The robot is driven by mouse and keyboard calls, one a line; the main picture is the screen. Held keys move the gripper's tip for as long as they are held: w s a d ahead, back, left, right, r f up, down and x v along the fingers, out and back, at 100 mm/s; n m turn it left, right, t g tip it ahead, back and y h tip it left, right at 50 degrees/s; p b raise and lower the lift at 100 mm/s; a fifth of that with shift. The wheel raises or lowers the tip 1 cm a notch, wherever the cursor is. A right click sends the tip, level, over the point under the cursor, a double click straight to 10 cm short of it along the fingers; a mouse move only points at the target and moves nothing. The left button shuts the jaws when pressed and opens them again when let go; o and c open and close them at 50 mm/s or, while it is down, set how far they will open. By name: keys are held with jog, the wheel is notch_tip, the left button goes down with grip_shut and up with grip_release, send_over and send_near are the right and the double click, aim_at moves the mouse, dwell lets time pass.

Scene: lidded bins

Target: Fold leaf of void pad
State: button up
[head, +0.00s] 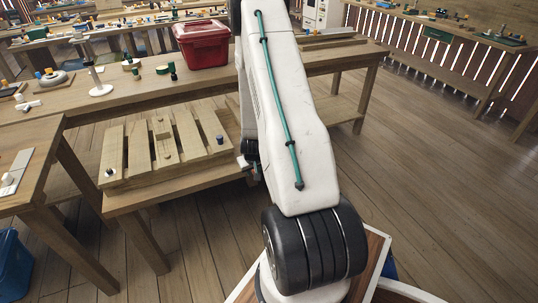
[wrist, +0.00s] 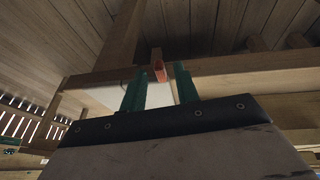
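My gripper shows in the wrist view (wrist: 160,72) as two green fingers standing apart, so it is open. An orange-red piece (wrist: 159,64) shows in the gap beyond the fingertips, with no visible contact with either finger. A pale flat panel (wrist: 108,103) lies behind the left finger. In the head view my arm hides most of the gripper, near the right end of a low wooden bench. A slatted wooden piece (head: 139,148) with small knobs lies on that bench. I cannot tell which thing is the void pad or its leaf.
A red lidded bin (head: 202,43) stands on the long workbench (head: 130,92) behind. A white stand (head: 97,80) and small parts are to its left. A blue bin (head: 14,265) is on the floor at lower left. The plank floor (head: 435,160) at right is clear.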

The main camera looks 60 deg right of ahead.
jog(key=shift+f, duration=1.1)
dwell(0.9)
dwell(0.6)
grip_shut()
jog(key=shift+r, duration=0.1)
jog(key=shift+r+t, duration=0.2)
jog(key=shift+t, duration=0.1)
jog(key=shift+d+r+y, duration=0.1)
jog(key=shift+r+y, duration=0.1)
jog(key=shift+y, duration=0.4)
jog(key=shift+r, duration=0.15)
